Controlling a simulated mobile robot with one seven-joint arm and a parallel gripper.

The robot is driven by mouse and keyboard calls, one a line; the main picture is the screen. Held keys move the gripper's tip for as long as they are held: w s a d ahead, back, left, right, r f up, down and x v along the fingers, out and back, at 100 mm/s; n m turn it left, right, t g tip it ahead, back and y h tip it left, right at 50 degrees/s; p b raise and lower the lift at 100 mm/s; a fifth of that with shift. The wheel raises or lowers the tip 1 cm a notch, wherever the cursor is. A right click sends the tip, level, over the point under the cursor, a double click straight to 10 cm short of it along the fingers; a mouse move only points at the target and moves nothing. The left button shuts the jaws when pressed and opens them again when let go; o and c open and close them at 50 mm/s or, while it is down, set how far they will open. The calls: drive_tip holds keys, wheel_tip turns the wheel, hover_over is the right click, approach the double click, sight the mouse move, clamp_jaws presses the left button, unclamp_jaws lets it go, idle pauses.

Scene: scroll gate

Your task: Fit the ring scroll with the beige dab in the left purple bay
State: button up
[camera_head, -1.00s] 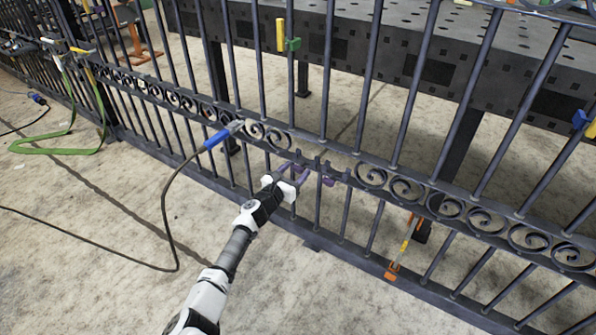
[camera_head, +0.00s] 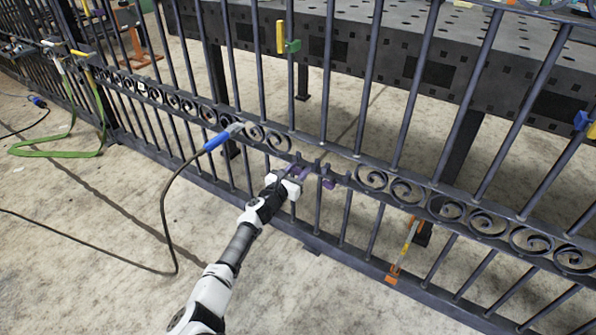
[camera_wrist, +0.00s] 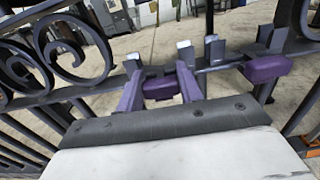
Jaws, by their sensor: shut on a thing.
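My gripper (camera_head: 294,174) is at the gate's scroll rail, at a gap in the row of scrolls. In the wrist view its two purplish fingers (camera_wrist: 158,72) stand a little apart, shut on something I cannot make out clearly. A purple block (camera_wrist: 161,88) shows between and behind the fingers, at the left part of the gap. A second purple block (camera_wrist: 268,68) sits to the right on the rail; it also shows in the head view (camera_head: 328,183). The ring scroll and its beige dab cannot be told apart here; fingers and rail hide much of this spot.
Dark gate bars (camera_head: 365,80) stand close on both sides. Fixed scrolls (camera_head: 408,192) line the rail. A blue-handled tool with a cable (camera_head: 217,141) is left of my gripper. An orange clamp (camera_head: 402,255) is low at right. A perforated steel table (camera_head: 420,60) stands behind.

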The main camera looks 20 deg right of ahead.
sight(297, 173)
drive_tip(key=shift+p+v, duration=1.5)
drive_tip(key=shift+v, duration=0.85)
clamp_jaws()
drive_tip(key=shift+s+a, duration=0.2)
drive_tip(key=shift+a, duration=0.05)
drive_tip(key=o, duration=1.2)
unclamp_jaws()
drive_tip(key=shift+f, duration=0.1)
